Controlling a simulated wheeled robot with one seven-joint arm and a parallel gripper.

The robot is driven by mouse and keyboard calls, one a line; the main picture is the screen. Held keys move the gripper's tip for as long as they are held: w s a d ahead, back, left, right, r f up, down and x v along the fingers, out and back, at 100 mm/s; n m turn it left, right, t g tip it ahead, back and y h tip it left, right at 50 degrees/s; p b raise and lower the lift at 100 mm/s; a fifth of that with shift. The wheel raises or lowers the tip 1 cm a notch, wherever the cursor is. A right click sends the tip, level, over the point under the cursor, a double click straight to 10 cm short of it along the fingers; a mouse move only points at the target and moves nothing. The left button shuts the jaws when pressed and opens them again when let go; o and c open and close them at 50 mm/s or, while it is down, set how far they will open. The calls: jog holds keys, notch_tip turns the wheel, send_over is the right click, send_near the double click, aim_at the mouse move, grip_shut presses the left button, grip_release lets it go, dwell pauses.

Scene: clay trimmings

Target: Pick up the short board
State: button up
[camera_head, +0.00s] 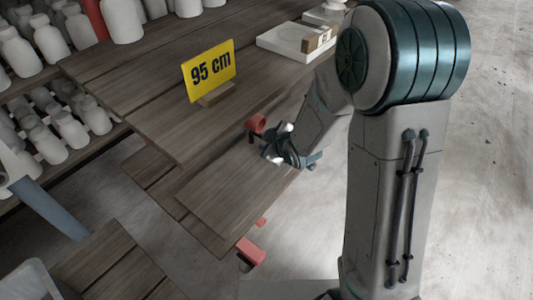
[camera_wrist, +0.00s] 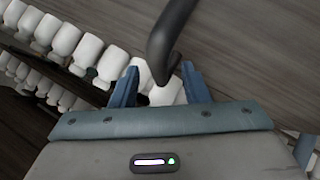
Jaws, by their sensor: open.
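A short wooden board (camera_head: 235,190) lies at a lower level than the main tabletop, in the middle of the head view, over other planks. My gripper (camera_head: 275,155) is above the board's far right end, with my forearm coming down to it from the right. In the wrist view my gripper (camera_wrist: 160,72) shows two blue fingers spread apart with no board between them. A dark curved bar (camera_wrist: 172,35) crosses in front of the fingers; I cannot tell what it belongs to. Wood grain fills the upper right of the wrist view; I cannot tell which surface it is.
A wooden table (camera_head: 150,95) carries a yellow "95 cm" sign (camera_head: 208,70) and a white slab (camera_head: 290,42). Red clamp-like parts sit near my gripper (camera_head: 257,123) and at the board's near end (camera_head: 250,250). Shelves of white bottles (camera_head: 70,130) stand left. Bare floor (camera_head: 490,200) lies right.

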jog(key=shift+x, duration=1.1)
grip_shut()
jog(key=shift+r, duration=0.1)
dwell(0.5)
